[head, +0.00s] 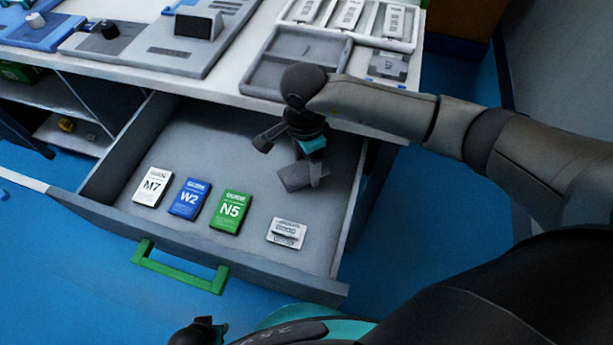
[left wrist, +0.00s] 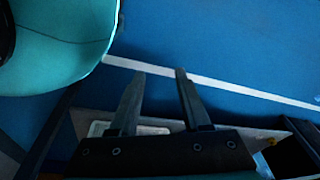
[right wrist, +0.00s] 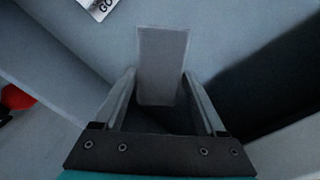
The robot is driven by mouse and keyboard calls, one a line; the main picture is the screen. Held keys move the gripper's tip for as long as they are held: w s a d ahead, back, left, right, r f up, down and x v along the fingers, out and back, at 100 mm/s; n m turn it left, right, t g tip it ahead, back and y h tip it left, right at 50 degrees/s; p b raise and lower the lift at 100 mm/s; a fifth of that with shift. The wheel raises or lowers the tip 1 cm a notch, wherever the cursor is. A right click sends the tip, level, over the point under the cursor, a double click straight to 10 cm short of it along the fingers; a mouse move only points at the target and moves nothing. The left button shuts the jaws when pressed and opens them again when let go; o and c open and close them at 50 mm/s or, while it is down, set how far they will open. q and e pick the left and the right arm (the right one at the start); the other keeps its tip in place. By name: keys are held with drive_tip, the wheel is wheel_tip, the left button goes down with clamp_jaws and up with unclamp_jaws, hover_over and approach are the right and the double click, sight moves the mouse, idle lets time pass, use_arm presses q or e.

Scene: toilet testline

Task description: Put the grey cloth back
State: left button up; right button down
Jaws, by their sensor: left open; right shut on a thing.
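The grey cloth (head: 295,178) is a small grey folded rectangle at the right rear of the open drawer (head: 190,130). My right gripper (head: 308,162) reaches down into the drawer and is shut on the cloth. In the right wrist view the cloth (right wrist: 162,55) stands out between the fingers (right wrist: 158,90). I cannot tell whether its lower end touches the drawer floor. My left gripper (left wrist: 158,75) is open and empty over the blue floor in the left wrist view.
The drawer holds white M7 (head: 153,187), blue W2 (head: 190,198) and green N5 (head: 230,211) guides and a small white labelled item (head: 287,233). On the worktop above are an empty grey tray (head: 262,80) and a white tray (head: 402,43). The drawer's green handle (head: 180,272) faces front.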

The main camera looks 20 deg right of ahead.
sight(306, 167)
drive_tip(key=shift+f+b, duration=0.5)
drive_tip(key=shift+f, duration=1.2)
use_arm(q)
drive_tip(key=shift+w+d+r, duration=0.4)
drive_tip(key=shift+w+r, duration=0.05)
drive_tip(key=shift+r, duration=0.2)
drive_tip(key=shift+w+d+r, duration=0.4)
drive_tip(key=shift+w+r, duration=0.05)
drive_tip(key=shift+r, duration=0.15)
use_arm(e)
drive_tip(key=shift+f, duration=0.55)
drive_tip(key=shift+f+b, duration=0.15)
drive_tip(key=shift+b, duration=0.2)
unclamp_jaws()
use_arm(q)
drive_tip(key=shift+w+d+r, duration=0.1)
drive_tip(key=shift+w+r, duration=0.05)
drive_tip(key=shift+r, duration=0.15)
